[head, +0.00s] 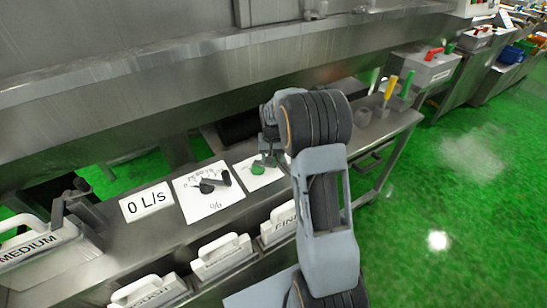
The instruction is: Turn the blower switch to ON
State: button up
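My gripper (266,158) points down at the metal bench, just above or at a small green knob (258,169) on a white panel (262,182). The arm covers part of this panel, and I cannot read its label. I cannot tell if the fingers touch the knob or how far apart they are. To the left, a black knob with a handle (208,186) sits on another white panel with markings (205,208). No readable label shows which of these is the blower switch. A sign (147,202) beside them reads "0 L/s".
Handled boxes labelled MEDIUM (35,250) and FINE (281,222) sit at the bench's left end and front. Yellow (389,90) and green (406,86) upright handles stand at its right end. A large metal drum housing (150,85) runs behind. Green floor is open at right.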

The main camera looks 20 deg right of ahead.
jog(key=shift+f, duration=0.35)
grip_shut()
jog(key=shift+d, duration=0.15)
jog(key=shift+s, duration=0.1)
dwell(0.3)
